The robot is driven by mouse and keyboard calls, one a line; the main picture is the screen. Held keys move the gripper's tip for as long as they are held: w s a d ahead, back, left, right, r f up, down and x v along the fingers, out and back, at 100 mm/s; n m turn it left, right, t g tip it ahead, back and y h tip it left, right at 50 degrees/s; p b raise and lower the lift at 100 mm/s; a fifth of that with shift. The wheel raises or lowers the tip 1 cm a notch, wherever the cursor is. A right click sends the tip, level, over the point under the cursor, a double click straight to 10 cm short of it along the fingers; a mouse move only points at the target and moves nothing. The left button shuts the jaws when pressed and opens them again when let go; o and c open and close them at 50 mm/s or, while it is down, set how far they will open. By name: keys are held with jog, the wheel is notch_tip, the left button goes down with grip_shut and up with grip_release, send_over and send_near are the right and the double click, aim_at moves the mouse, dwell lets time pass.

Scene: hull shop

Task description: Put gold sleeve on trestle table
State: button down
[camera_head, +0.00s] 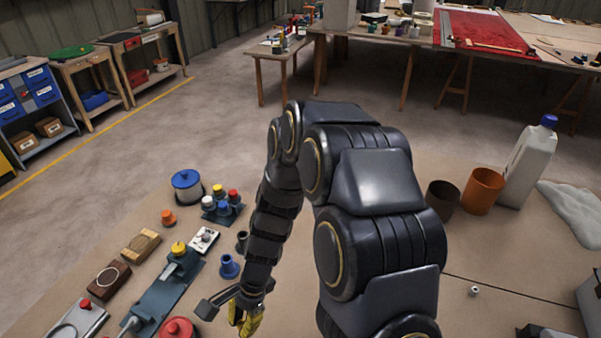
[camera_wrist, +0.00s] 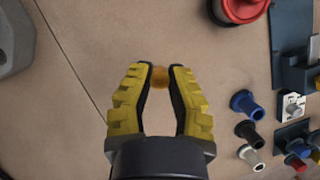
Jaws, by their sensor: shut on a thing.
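My gripper (camera_wrist: 160,72) is shut on a small gold sleeve (camera_wrist: 160,77), which shows between the yellow fingertips in the wrist view. In the head view my gripper (camera_head: 243,318) is low, near the bottom edge, over the brown work surface; the sleeve cannot be made out there. The wrist view shows bare brown surface around the fingertips; I cannot tell whether the sleeve touches it. A long table with splayed trestle legs (camera_head: 455,82) stands at the back right, bearing a red cloth and various items.
Left of my gripper are a blue sleeve (camera_head: 229,266), a red round part (camera_head: 177,329) and a blue-grey fixture (camera_head: 165,290). Brown (camera_head: 443,199) and orange (camera_head: 483,190) cups and a white bottle (camera_head: 528,162) stand right. Open floor lies beyond.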

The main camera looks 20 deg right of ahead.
jog(key=s+d+f, duration=0.1)
jog(key=s+d, duration=0.3)
jog(key=d, duration=0.7)
jog(key=s+d+f, duration=0.2)
jog(key=s+d, duration=0.2)
jog(key=d, duration=0.7)
jog(key=shift+w+f, duration=0.1)
jog(key=shift+f, duration=3.7)
jog(key=c, duration=1.1)
grip_release()
jog(key=shift+f, duration=0.1)
jog(key=shift+c, duration=0.2)
